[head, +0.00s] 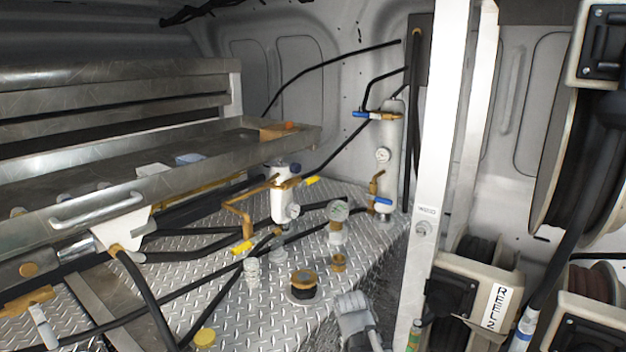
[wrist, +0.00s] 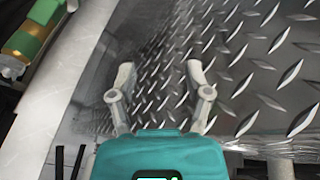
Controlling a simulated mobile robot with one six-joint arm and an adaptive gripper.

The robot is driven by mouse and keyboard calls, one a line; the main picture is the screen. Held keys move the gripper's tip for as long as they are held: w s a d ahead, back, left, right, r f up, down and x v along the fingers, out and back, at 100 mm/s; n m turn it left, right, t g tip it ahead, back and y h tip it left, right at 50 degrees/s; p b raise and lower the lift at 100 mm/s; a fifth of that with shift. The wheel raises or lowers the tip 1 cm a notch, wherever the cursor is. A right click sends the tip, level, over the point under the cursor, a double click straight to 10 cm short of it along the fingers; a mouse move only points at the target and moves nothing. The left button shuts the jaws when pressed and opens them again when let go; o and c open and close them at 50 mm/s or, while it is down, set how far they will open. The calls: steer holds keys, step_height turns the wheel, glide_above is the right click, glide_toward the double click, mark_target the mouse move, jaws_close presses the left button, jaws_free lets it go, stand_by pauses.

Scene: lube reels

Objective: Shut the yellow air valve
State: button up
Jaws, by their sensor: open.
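Two yellow valve handles show in the head view. One handle (head: 311,181) sticks out to the right of a white filter unit (head: 280,205) on brass pipework. The other yellow handle (head: 241,247) sits lower left, at the end of a bent brass pipe. I cannot tell which is the air valve. My gripper (wrist: 160,68) is open and empty in the wrist view, its two grey fingers apart above the diamond-plate floor (wrist: 235,50). Neither yellow handle shows in the wrist view. In the head view, a grey part at the bottom centre looks like my arm, its jaws unclear.
A white post (head: 437,150) stands right of the floor plate, with hose reels (head: 580,150) beyond it. Blue-handled valves (head: 382,201) are on the back column. Black hoses (head: 185,285) cross the floor. A metal shelf (head: 150,170) overhangs the left. Small fittings (head: 303,285) stand in front.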

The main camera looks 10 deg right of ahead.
steer(key=w+d+r+n+t+h+p, duration=0.1)
steer(key=w+d+r+t, duration=0.2)
steer(key=w+r, duration=0.15)
steer(key=w+d+r+n+t+h+p, duration=0.1)
steer(key=w+d+r+t+h, duration=0.15)
steer(key=w, duration=0.35)
steer(key=n+t+y+p, duration=0.5)
steer(key=n+t+y, duration=0.65)
steer(key=n, duration=0.75)
glide_toward(312, 180)
steer(key=s+d+g+y, duration=0.1)
steer(key=s+d+g, duration=0.1)
steer(key=d, duration=0.1)
steer(key=shift+a+f, duration=0.1)
steer(key=shift+f, duration=0.1)
steer(key=shift+w, duration=0.15)
steer(key=p+x, duration=0.1)
steer(key=x, duration=0.3)
steer(key=p+x, duration=0.1)
steer(key=x, duration=0.8)
steer(key=shift+w+a+r+p, duration=0.25)
steer(key=shift+r+p, duration=0.1)
steer(key=shift+p, duration=0.05)
jaws_close()
